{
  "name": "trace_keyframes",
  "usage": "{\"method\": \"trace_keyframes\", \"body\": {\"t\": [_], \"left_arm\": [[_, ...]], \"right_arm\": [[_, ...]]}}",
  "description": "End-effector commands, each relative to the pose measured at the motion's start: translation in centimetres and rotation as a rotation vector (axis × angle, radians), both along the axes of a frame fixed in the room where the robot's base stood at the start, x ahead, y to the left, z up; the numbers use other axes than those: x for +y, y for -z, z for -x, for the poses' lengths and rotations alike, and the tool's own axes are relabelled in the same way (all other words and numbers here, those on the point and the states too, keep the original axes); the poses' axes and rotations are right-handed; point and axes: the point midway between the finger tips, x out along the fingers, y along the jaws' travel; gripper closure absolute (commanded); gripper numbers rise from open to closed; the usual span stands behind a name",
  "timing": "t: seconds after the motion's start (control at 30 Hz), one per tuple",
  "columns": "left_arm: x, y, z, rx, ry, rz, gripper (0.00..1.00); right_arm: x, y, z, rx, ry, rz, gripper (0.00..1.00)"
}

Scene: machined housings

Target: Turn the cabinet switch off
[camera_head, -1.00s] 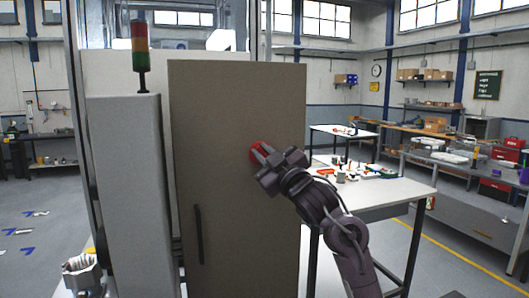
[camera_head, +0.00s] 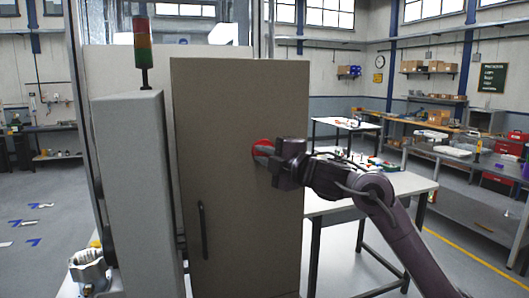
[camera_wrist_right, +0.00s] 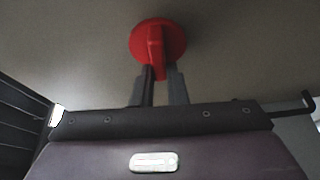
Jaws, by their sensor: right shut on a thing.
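The cabinet (camera_head: 240,110) is a tall grey-brown box with a closed door and a dark vertical handle (camera_head: 202,232). The switch, a round red knob (camera_head: 262,146) with a raised grip bar, sits on the upper right of the door. My right gripper (camera_head: 268,155) is at the knob, reaching in from the right. In the right wrist view the knob (camera_wrist_right: 158,36) is straight ahead, and my gripper's fingers (camera_wrist_right: 160,76) are closed on either side of its bar. The fingers hide part of the bar. My left gripper is not in view.
A grey column-like box (camera_head: 130,190) with a red, orange and green signal light (camera_head: 142,45) stands left of the cabinet. A metal housing (camera_head: 88,268) is at the lower left. A white table (camera_head: 400,183) with small parts stands right, behind my arm.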

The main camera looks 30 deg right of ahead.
Motion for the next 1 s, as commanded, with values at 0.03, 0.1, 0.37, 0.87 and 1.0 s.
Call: {"method": "trace_keyframes", "body": {"t": [0.03,0.1,0.37,0.87,1.0], "left_arm": [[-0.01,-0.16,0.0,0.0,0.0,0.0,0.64],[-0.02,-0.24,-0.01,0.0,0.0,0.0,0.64],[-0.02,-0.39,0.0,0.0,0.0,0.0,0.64],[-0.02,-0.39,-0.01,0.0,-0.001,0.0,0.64],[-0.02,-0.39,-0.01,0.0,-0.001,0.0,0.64]], "right_arm": [[-0.01,0.07,-0.02,0.009,0.001,0.025,1.0],[-0.01,0.1,-0.03,0.015,0.001,0.053,1.0],[0.05,0.25,-0.02,0.029,-0.001,0.107,1.0],[0.1,0.34,-0.03,0.03,-0.002,0.114,0.79],[0.08,0.27,-0.02,0.029,-0.001,0.113,0.65]]}}
